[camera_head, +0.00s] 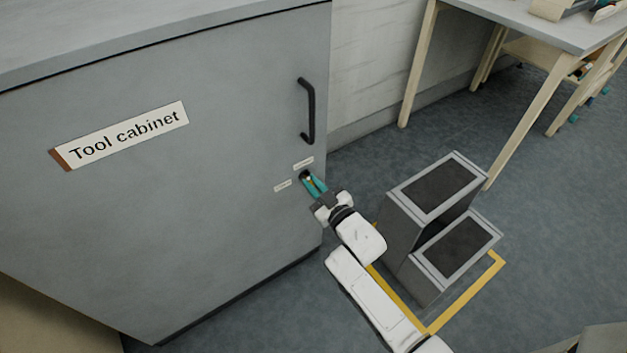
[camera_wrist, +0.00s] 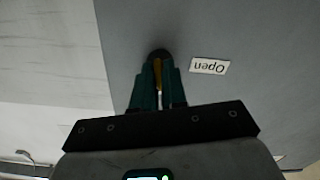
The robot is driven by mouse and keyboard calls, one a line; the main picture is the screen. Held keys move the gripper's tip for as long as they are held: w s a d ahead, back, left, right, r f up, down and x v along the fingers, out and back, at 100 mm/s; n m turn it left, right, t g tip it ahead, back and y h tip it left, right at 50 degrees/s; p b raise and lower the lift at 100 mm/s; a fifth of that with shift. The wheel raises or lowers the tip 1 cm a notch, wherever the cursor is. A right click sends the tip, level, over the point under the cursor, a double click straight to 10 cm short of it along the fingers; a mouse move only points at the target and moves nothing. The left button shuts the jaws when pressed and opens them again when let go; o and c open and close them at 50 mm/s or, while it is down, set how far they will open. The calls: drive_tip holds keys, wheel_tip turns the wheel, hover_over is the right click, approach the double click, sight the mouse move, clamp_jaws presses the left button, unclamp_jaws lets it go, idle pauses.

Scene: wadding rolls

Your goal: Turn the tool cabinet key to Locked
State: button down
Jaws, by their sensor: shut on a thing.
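The tool cabinet (camera_head: 200,215) is a grey box with a "Tool cabinet" sign (camera_head: 120,134) on its door. Its dark round lock (camera_wrist: 158,55) is low on the door's right side. My gripper (camera_head: 314,184) is at the lock, its teal fingers shut on a brass key (camera_wrist: 158,76). Only a thin strip of the key shows between the fingers; its exact turn is hard to tell.
A black door handle (camera_head: 307,111) is above the lock. A grey step unit (camera_head: 436,215) stands on the floor right of my arm, by yellow floor tape (camera_head: 468,291). A table (camera_head: 545,25) with wooden legs is at the upper right.

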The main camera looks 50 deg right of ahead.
drive_tip(key=shift+m+p, duration=0.55)
drive_tip(key=shift+m, duration=0.95)
drive_tip(key=shift+f, duration=0.1)
drive_tip(key=c, duration=1.3)
unclamp_jaws()
drive_tip(key=shift+o, duration=0.2)
drive_tip(key=p+v, duration=0.2)
drive_tip(key=v, duration=0.9)
drive_tip(key=shift+w, duration=0.1)
